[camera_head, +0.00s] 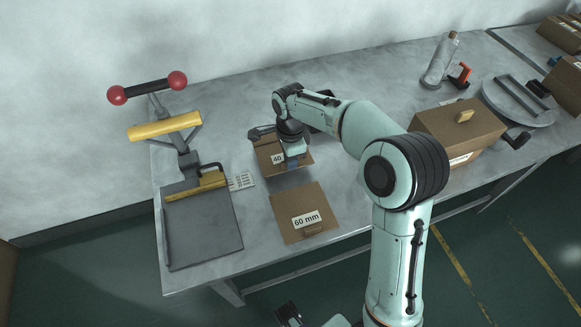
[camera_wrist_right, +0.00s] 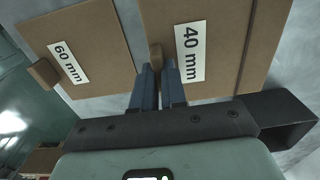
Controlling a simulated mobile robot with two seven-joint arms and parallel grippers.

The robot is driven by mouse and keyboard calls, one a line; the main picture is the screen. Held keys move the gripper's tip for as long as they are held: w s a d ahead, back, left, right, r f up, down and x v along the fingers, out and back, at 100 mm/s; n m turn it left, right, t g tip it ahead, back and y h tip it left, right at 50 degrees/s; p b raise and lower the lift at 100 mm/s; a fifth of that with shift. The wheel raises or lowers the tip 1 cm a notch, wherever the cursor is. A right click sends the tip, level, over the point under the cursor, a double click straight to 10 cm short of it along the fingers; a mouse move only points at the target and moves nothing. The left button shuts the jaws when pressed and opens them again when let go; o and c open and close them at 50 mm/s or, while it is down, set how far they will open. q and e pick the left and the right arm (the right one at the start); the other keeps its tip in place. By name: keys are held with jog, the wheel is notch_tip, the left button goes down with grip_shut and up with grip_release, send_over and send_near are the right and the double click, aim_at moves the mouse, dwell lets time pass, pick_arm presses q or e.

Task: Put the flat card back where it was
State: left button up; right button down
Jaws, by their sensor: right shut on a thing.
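The brown 40 mm card (camera_head: 265,165) is on the grey table; its label also shows in the wrist view (camera_wrist_right: 190,52). My right gripper (camera_head: 293,160) is over the card, and in the wrist view its fingers (camera_wrist_right: 158,80) are shut on the card's small brown knob (camera_wrist_right: 155,55). Whether the card touches the table or is slightly raised, I cannot tell. The brown 60 mm card (camera_head: 290,202) lies flat in front of it, apart from the gripper. Dark jaws at the bottom edge appear to be my left gripper (camera_head: 289,314); their opening is unclear.
A press with a yellow bar (camera_head: 165,126) and a dark plate (camera_head: 203,230) stands at the left. A brown box (camera_head: 455,130) with a knob, a round grey device (camera_head: 518,100) and a pale cylinder (camera_head: 440,60) are to the right.

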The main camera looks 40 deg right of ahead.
jog(key=shift+f, duration=1.95)
jog(key=shift+f+b, duration=0.15)
jog(key=shift+b, duration=0.15)
jog(key=c, duration=1.2)
grip_release()
notch_tip(320, 180, up, 12)
jog(key=shift+r+p, duration=0.2)
jog(key=shift+p, duration=0.85)
